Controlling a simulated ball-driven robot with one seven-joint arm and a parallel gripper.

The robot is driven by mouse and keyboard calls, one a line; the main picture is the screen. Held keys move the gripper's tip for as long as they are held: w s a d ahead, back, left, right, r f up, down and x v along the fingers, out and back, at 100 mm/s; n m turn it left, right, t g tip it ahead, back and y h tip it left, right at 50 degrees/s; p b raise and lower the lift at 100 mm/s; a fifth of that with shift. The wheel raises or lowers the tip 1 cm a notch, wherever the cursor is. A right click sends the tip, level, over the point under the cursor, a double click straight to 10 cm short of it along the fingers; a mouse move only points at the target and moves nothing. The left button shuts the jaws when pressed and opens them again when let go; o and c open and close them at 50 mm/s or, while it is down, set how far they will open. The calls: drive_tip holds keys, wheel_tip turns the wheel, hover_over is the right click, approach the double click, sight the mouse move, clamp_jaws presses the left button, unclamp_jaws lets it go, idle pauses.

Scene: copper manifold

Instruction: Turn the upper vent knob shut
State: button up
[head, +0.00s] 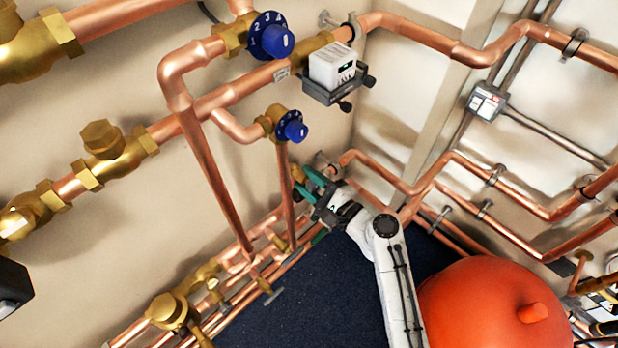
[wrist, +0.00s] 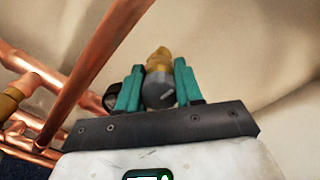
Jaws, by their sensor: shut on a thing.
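A grey round vent knob (wrist: 158,92) with a slot mark on its face sits on a brass fitting (wrist: 158,60) in the middle of the wrist view. My gripper (head: 304,183) has its teal fingers on either side of this knob and is shut on it. In the head view the knob is mostly hidden by the fingers, and a bit of brass (head: 298,173) shows at the fingertips, low by the wall corner. I cannot tell how far the knob is turned.
Copper pipes run close to my gripper, one upright copper pipe (wrist: 95,75) to its left. Blue numbered knobs (head: 272,37) (head: 291,127) and a white boxed device (head: 333,66) are above. An orange vessel (head: 490,305) stands at lower right, beside my arm.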

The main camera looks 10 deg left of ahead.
drive_tip(key=shift+d+f, duration=0.1)
drive_tip(key=shift+d, duration=0.05)
idle(0.3)
drive_tip(key=o, duration=0.8)
drive_tip(key=shift+o, duration=1.2)
drive_tip(key=v, duration=1)
drive_tip(key=shift+s+d+p, duration=0.25)
drive_tip(key=shift+d+p, duration=0.05)
drive_tip(key=shift+p, duration=0.05)
